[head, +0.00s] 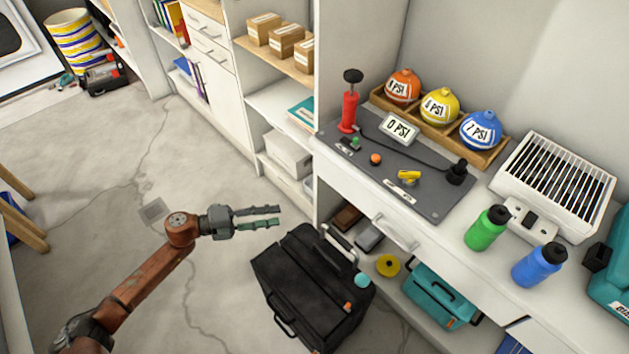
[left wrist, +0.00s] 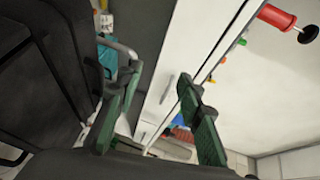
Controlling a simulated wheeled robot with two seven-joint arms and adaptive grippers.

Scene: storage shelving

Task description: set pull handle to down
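A black suitcase (head: 300,275) stands on the floor beside the shelving, and its grey pull handle (head: 341,242) sticks up from its top. In the left wrist view the suitcase (left wrist: 35,85) fills the left side, and a grey curved bar that looks like the pull handle (left wrist: 122,47) shows behind one finger. My left gripper (head: 279,216) is open and empty, left of the handle and apart from it in the head view. Its two green fingers also show spread in the left wrist view (left wrist: 160,78). My right gripper is not in view.
The white counter (head: 450,225) on the right holds a pump board, labelled balls, bottles and a white vented box (head: 555,185). A drawer handle (head: 395,233) juts out near the suitcase. The floor to the left (head: 90,170) is clear.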

